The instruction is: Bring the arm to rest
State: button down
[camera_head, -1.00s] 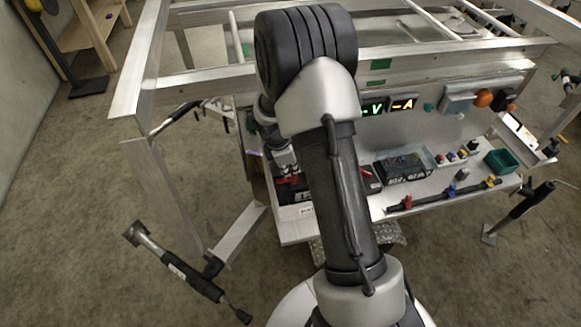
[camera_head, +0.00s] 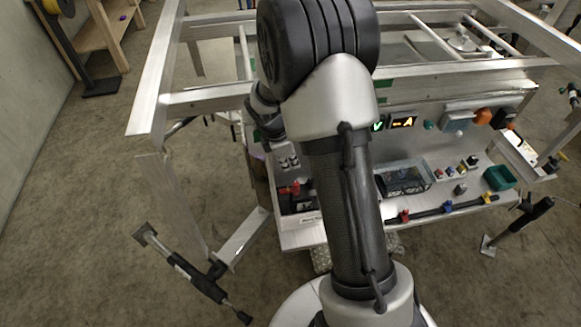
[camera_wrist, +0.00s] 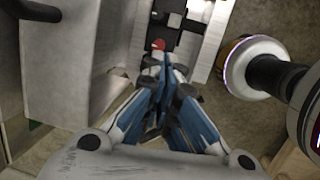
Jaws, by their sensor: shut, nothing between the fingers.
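My arm rises in the middle of the head view and bends over at the top beside the trailer frame. My gripper (camera_wrist: 164,72) shows in the wrist view with its blue-and-grey fingers drawn together and nothing between them. It points towards the workbench's left part, where a small red round part (camera_wrist: 158,44) and dark boxes show just beyond the fingertips. In the head view the gripper is mostly hidden by my arm and hard to make out.
The aluminium trailer frame (camera_head: 152,75) stands close on the left and across the back. The bench holds a clear-lidded box (camera_head: 403,178), a green bin (camera_head: 500,177) and a dark bar with coloured clamps (camera_head: 447,208).

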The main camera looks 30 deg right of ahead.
jog(key=shift+s+r+p, duration=0.2)
jog(key=shift+r+p, duration=0.15)
jog(key=shift+r, duration=1.4)
